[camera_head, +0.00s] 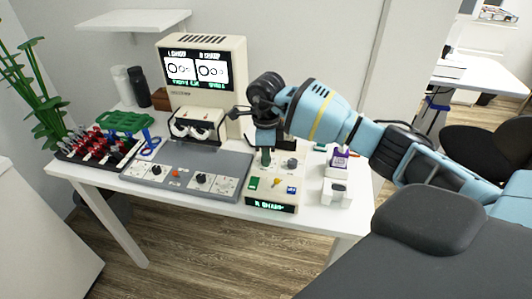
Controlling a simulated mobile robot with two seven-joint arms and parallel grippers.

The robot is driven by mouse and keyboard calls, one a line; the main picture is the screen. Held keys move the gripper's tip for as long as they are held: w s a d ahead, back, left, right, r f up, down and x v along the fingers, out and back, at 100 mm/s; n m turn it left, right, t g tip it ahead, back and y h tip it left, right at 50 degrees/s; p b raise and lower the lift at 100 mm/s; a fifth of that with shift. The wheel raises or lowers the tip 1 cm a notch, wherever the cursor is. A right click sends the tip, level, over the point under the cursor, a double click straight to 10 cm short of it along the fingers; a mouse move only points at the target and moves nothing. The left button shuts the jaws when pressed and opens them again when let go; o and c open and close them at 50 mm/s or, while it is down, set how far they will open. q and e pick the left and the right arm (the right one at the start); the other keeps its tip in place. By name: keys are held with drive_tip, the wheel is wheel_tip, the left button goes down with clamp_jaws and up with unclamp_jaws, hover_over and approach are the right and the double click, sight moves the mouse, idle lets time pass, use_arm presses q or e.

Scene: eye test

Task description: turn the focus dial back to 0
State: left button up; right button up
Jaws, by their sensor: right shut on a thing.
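The beige control box (250,202) stands at the right of the white table, with a lit green readout (270,207) that seems to say "R SHARP". My right gripper (266,148) points down over the box's back left part. No dial markings are readable, so I cannot tell which part is the focus dial. My left gripper is not in view.
A grey panel (150,180) with knobs lies left of the box. Behind are a viewer (205,115) and a monitor (232,72). A rack of red and dark pieces (98,146) stands at left. A small white device (335,193) stands close at right.

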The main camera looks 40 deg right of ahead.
drive_tip(key=m, duration=0.1)
drive_tip(key=m+p, duration=0.1)
drive_tip(key=shift+r+m, duration=0.25)
drive_tip(key=shift+m, duration=0.15)
drive_tip(key=shift+f+m+p, duration=0.1)
drive_tip(key=shift+m+p, duration=0.4)
drive_tip(key=shift+m, duration=0.1)
drive_tip(key=shift+f, duration=0.1)
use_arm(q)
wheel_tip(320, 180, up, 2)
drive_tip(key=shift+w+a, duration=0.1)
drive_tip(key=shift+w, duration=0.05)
use_arm(e)
drive_tip(key=o, duration=0.8)
drive_tip(key=shift+o, duration=1)
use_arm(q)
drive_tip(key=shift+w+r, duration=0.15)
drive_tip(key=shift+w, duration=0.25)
